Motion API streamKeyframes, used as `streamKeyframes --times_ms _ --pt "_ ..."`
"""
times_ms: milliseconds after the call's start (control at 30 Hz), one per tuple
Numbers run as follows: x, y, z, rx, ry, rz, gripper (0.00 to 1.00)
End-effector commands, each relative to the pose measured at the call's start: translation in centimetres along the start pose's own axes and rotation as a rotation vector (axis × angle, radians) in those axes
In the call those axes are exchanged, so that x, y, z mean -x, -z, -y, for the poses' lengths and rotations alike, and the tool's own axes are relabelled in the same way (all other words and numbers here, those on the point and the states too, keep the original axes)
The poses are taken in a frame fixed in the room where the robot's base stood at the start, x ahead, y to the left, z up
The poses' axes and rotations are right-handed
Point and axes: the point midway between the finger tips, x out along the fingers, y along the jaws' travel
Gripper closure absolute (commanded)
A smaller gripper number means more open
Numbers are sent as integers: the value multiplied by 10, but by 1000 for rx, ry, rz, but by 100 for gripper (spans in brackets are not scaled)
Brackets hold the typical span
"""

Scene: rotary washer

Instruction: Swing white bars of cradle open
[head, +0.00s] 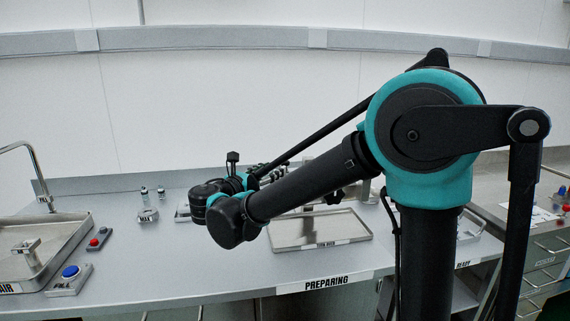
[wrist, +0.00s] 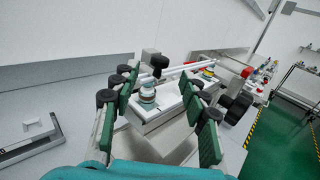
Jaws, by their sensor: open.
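In the wrist view, the pale rotary washer cradle (wrist: 162,108) lies ahead of and between the fingers of my gripper (wrist: 160,84). Thin white bars (wrist: 190,67) run across above it, between a small round metal-topped part (wrist: 147,91) and a similar part (wrist: 208,71) farther right. A black knob (wrist: 160,61) stands near the left end of the bars. My gripper is open, with green pads on both sides and nothing between them. I cannot tell whether any finger touches the cradle. In the head view my arm hides most of the cradle and gripper.
A shallow metal tray (head: 318,232) lies on the bench near my arm. A sink tray (head: 60,240) with a tap, a blue button (head: 70,272) and small bottles (head: 160,191) are on the left. The bench front between them is clear. Green floor (wrist: 285,140) shows at right.

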Motion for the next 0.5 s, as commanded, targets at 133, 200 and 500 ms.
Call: streamKeyframes --times_ms 133,200,500 --pt "-31 0 1 0 4 0 55" --pt "-43 0 1 0 4 0 55" --pt "-74 0 0 0 1 -1 55"
